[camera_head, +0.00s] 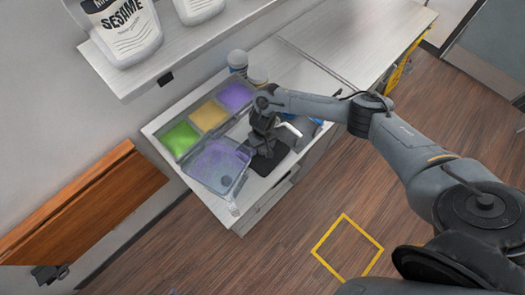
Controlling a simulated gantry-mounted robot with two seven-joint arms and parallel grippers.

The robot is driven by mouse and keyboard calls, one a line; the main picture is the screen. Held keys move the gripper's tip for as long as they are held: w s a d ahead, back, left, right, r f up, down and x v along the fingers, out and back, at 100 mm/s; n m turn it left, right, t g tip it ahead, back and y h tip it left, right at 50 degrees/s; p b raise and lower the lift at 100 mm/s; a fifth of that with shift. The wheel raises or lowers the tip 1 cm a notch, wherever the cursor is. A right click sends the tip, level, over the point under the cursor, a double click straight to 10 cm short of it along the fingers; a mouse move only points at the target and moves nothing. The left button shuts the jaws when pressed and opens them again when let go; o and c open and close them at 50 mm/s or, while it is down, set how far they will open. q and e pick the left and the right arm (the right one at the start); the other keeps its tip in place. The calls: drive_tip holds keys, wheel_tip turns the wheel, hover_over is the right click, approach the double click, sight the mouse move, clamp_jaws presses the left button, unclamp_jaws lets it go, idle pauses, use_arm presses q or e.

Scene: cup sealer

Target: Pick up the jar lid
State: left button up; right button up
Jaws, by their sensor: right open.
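My right arm reaches in from the right, and its dark right gripper (262,146) is low over the counter, pointing down. Its jaws are open, though the fingers are small and dark here. I cannot single out the jar lid with certainty. Two small round jars with greyish tops stand behind the gripper: a farther jar (237,60) and a nearer jar (257,76). The gripper is apart from both. A clear purple-tinted container (216,167) lies left of the gripper. My left gripper is not in view.
A tray with green (181,138), yellow (209,115) and purple (236,96) compartments lies along the wall side of the counter (300,72). A dark mat (290,160) is beneath the gripper. A shelf (104,68) with a sesame jar (124,30) overhangs at upper left.

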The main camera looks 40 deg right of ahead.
clamp_jaws()
idle(0.4)
